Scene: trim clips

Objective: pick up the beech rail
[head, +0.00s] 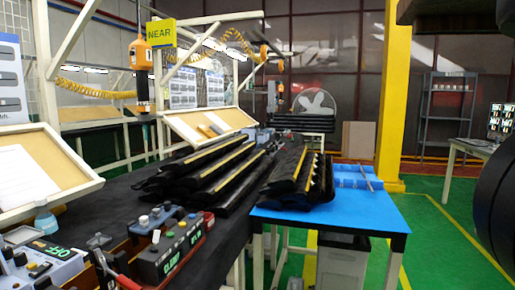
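A thin brown wooden stick (367,178), which looks like the beech rail, lies at a slant over the blue blocks (346,173) at the back right of the blue-topped table (350,215). It is small in the head view, so its full length and what bears it are hard to make out. My gripper's fingers do not show in the head view. Large dark parts at the right edge and upper right look like my own arm, well apart from the stick.
Black trim parts with yellow strips (220,165) cover much of the dark bench; more black trim (300,175) lies left of the stick. A control box (170,250) stands in front. A yellow post (393,100) rises behind. The blue table's front right is clear.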

